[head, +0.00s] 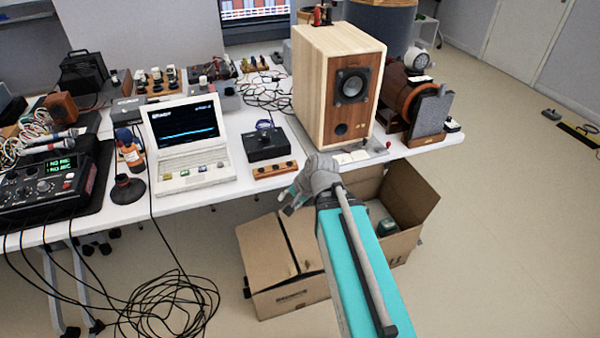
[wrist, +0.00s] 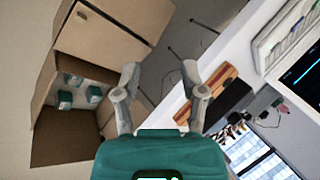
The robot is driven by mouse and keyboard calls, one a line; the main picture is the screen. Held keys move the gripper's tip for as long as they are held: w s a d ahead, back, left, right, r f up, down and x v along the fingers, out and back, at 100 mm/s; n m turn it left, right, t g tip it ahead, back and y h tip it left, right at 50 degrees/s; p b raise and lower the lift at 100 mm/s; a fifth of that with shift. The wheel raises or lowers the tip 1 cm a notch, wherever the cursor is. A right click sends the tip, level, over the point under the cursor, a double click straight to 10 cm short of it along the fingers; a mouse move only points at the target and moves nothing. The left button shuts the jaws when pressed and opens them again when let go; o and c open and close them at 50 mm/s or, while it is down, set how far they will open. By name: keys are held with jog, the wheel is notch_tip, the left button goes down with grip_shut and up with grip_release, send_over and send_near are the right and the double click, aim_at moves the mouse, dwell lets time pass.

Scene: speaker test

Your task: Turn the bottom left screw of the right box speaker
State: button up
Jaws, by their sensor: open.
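One box speaker (head: 310,85) stands upright on the white table in the head view, with pale wood sides and a darker front panel holding a round grey driver. Its screws are too small to make out. No second box speaker is clear in view. My gripper (head: 286,200) is low in front of the table edge, below and left of the speaker and apart from it. In the wrist view my gripper (wrist: 160,68) has its two fingers spread with nothing between them. The speaker does not show in the wrist view.
An open cardboard box (head: 285,265) stands on the floor below my gripper. The white table (head: 215,190) holds a laptop (head: 187,145), a black box (head: 266,144) and a wooden strip (head: 274,170). A brown cylindrical device (head: 398,92) stands right of the speaker. Cables (head: 170,305) lie on the floor.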

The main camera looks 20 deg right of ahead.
jog(key=s+f+n+g+h, duration=0.2)
jog(key=s+n+g+h, duration=0.2)
jog(key=s+n, duration=0.2)
jog(key=shift+f+n, duration=0.25)
jog(key=shift+n, duration=0.75)
jog(key=shift+d, duration=0.25)
